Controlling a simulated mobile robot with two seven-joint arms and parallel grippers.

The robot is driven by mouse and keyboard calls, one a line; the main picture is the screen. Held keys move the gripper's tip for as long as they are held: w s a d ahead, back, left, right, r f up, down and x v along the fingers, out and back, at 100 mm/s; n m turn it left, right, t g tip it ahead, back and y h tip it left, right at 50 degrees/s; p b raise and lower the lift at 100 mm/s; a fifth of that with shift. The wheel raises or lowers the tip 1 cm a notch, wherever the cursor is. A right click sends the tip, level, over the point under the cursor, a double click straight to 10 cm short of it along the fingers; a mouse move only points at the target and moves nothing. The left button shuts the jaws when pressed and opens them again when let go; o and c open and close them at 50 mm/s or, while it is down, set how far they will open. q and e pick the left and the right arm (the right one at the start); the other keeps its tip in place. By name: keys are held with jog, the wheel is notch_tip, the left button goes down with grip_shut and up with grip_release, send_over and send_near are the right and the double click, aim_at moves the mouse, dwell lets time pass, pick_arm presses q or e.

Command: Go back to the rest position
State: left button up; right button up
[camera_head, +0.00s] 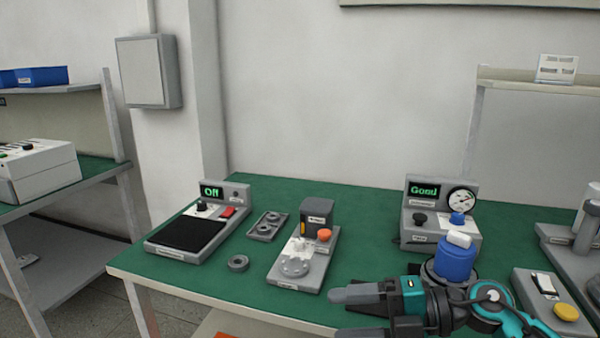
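My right gripper (336,314) is low in the picture, right of centre, over the front edge of the green table (350,240). Its arm comes in from the lower right, and its fingers point left. The two fingers are apart with nothing seen between them. The lower finger is partly cut off by the bottom edge. My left gripper is not in view.
A tester (422,215) reading "Good" stands behind my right arm, with a blue cylinder (456,262) in front. A station reading "Off" (190,232), a small tray (266,226), a ring (238,263) and a grey fixture (300,265) stand left.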

jog(key=s+d+f+m+t+h+p, duration=0.15)
jog(key=d+f+m+t+h, duration=0.45)
jog(key=m, duration=0.6)
jog(key=s+d+f+m+t+h+p, duration=0.15)
jog(key=f+m+t+h, duration=0.45)
jog(key=m, duration=0.7)
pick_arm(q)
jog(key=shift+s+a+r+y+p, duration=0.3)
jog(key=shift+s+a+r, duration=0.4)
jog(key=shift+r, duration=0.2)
pick_arm(e)
jog(key=s+d+f+m+g+h, duration=0.1)
jog(key=s+f+m+g, duration=0.3)
jog(key=s+f, duration=0.5)
jog(key=shift+s+d+f, duration=0.4)
jog(key=shift+s+d, duration=0.2)
jog(key=shift+s, duration=0.5)
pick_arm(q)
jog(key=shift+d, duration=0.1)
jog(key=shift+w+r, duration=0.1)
